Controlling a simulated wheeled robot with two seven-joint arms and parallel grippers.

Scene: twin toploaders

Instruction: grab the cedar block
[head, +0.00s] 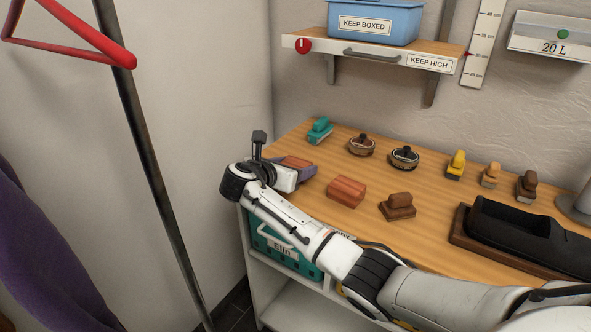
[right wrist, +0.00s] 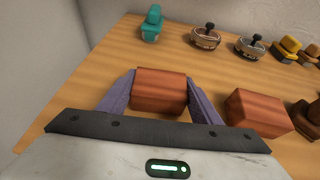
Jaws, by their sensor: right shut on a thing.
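A reddish-brown wooden block, which looks like the cedar block (right wrist: 160,88), is between the purple fingers of my right gripper (right wrist: 161,82). The fingers touch it on both sides, so the gripper is shut on it. In the head view my right gripper (head: 297,168) is at the left end of the wooden top, and the held block (head: 298,162) is partly hidden by it. I cannot tell whether the block is lifted. A second, similar reddish block (head: 346,190) lies to its right; it also shows in the right wrist view (right wrist: 258,113). My left gripper is not in view.
On the wooden top (head: 440,236) stand a teal brush-like item (head: 320,130), two round tins with knobs (head: 361,146), a brown stamp-like piece (head: 397,206) and several small pieces behind. A black case (head: 530,235) is at right. A shelf (head: 370,52) hangs above.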

